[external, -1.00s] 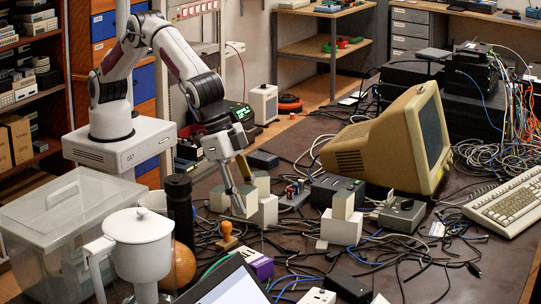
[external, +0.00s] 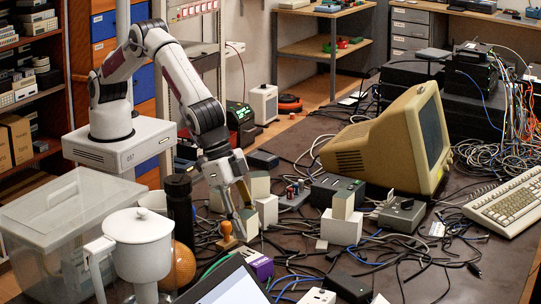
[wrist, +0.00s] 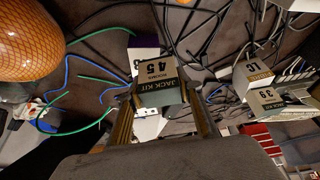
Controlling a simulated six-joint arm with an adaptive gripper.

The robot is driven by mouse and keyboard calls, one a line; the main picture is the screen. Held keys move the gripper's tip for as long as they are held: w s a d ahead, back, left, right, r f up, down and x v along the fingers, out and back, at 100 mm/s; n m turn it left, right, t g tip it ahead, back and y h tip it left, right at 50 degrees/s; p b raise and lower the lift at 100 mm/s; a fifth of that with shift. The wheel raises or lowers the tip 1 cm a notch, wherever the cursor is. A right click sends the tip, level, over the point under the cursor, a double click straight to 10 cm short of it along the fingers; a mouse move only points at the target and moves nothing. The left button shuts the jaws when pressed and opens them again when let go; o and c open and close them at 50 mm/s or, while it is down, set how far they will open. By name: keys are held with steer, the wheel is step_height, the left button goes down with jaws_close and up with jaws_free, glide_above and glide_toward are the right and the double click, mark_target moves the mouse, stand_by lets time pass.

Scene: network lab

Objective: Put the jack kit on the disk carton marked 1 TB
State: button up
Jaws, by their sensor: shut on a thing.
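The jack kit (wrist: 160,80) is a small box with a pale label and dark lid text. My gripper (wrist: 158,97) is shut on it, with one finger on each side. In the external view my gripper (external: 242,208) is low among several small pale boxes, and the jack kit (external: 248,224) shows at its fingertips. In the wrist view, two labelled boxes stand at the right: one (wrist: 254,78) with partly readable lettering and another (wrist: 272,102) with a number. I cannot tell for sure which carton is marked 1 TB.
Pale boxes (external: 267,211) stand close beside my gripper. A stacked pair (external: 342,220) stands further right. Loose cables cover the bench.

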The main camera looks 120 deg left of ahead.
steer(key=shift+f, duration=1.45)
steer(key=shift+f, duration=0.15)
steer(key=o, duration=1.2)
steer(key=shift+c, duration=0.2)
steer(key=v, duration=1.2)
